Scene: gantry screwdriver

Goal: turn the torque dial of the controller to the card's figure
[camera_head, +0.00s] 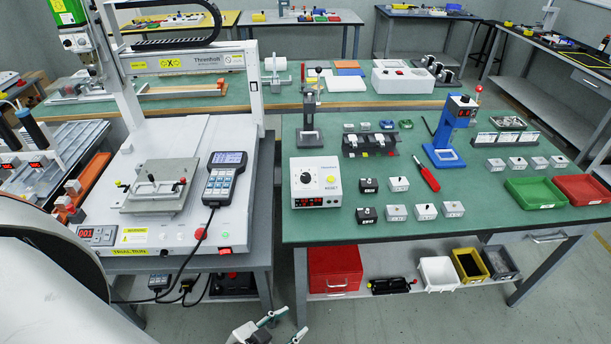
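The controller (316,184) is a white box at the front left of the green right-hand table. The dial's pointer and scale are too small to read. I cannot make out which item is the card, nor any figure on one. My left gripper (285,327) is at the bottom edge, low in front of the tables and well apart from the controller. Its teal-tipped fingers are spread and empty. My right gripper is not in view.
A white gantry machine (187,140) with a handheld pendant (224,178) stands left of the controller. Small black and white boxes, a red screwdriver (426,174) and a blue press (452,130) lie to its right. A red box (335,268) sits on the lower shelf.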

